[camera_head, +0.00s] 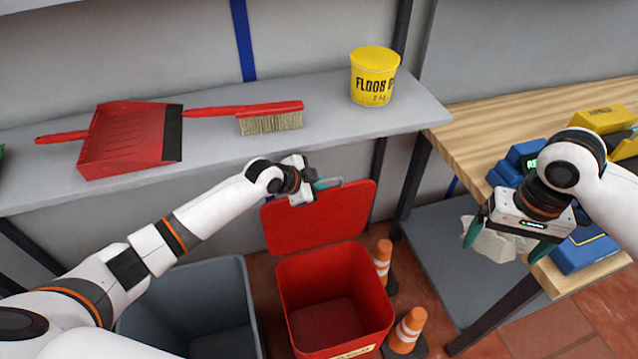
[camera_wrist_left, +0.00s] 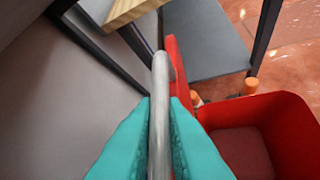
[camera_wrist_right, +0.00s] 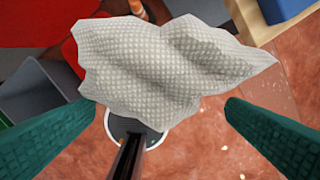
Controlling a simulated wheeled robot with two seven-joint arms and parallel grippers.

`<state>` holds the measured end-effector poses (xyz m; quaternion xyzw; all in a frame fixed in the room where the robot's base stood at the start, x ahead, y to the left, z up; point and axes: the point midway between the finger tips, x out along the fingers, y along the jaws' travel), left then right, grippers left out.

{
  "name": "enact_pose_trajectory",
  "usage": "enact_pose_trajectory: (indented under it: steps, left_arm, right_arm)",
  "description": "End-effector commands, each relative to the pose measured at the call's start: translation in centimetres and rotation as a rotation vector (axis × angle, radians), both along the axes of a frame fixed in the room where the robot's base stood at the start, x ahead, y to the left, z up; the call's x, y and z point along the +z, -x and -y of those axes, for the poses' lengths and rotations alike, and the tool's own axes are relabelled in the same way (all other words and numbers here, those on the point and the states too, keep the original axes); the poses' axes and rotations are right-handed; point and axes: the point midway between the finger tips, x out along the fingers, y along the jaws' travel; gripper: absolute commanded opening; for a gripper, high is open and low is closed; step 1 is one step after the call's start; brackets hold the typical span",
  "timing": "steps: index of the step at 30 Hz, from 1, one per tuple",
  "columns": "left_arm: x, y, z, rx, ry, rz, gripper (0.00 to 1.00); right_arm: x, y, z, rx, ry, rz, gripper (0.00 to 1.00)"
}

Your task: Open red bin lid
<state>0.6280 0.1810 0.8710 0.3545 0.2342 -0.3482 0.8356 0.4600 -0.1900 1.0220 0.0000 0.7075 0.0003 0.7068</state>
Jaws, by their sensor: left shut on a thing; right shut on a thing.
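The red bin (camera_head: 335,290) stands on the floor, its inside visible and seemingly empty. Its red lid (camera_head: 335,215) is raised, tilted up behind the opening. My left gripper (camera_head: 322,184) is at the lid's top edge, its teal fingers shut on the grey lid handle (camera_wrist_left: 160,105), which runs between them in the left wrist view. My right gripper (camera_head: 508,240) is over the wooden table's front edge, holding a crumpled white textured paper towel (camera_head: 492,242). The towel (camera_wrist_right: 175,65) also shows in the right wrist view, with the fingers wide apart on either side.
A grey bin (camera_head: 200,300) stands left of the red one. Orange cones (camera_head: 408,330) stand at its right. The grey shelf (camera_head: 330,110) above holds a red dustpan (camera_head: 125,135), a brush (camera_head: 270,118) and a yellow bucket (camera_head: 374,78). Blue and yellow boxes crowd the wooden table (camera_head: 480,120).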

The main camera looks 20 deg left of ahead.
Motion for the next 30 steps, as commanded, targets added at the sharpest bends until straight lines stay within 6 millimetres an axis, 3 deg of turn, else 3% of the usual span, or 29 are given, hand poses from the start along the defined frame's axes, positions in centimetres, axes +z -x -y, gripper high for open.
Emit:
enact_pose_trajectory:
  steps: [3,4,7,20,30]
  left_arm:
    - [0.0,0.0,0.0,0.000,-0.003,0.000,0.00]
    - [0.0,0.0,0.0,-0.001,-0.002,0.000,0.16]
    - [0.0,0.0,0.0,-0.001,-0.002,0.000,0.32]
    - [0.6,0.6,-0.5,-0.001,-0.003,0.001,0.32]
    - [4.7,4.8,-3.3,-0.001,-0.006,0.002,0.32]
  right_arm:
    - [0.0,0.0,0.0,0.000,0.000,0.000,0.73]
    - [0.0,0.0,0.0,0.000,0.000,0.000,0.73]
    - [0.0,0.0,0.0,0.000,0.000,0.000,0.73]
    - [0.0,0.0,0.0,0.000,0.000,0.000,0.73]
    - [-0.3,0.0,0.0,0.000,0.000,0.000,0.73]
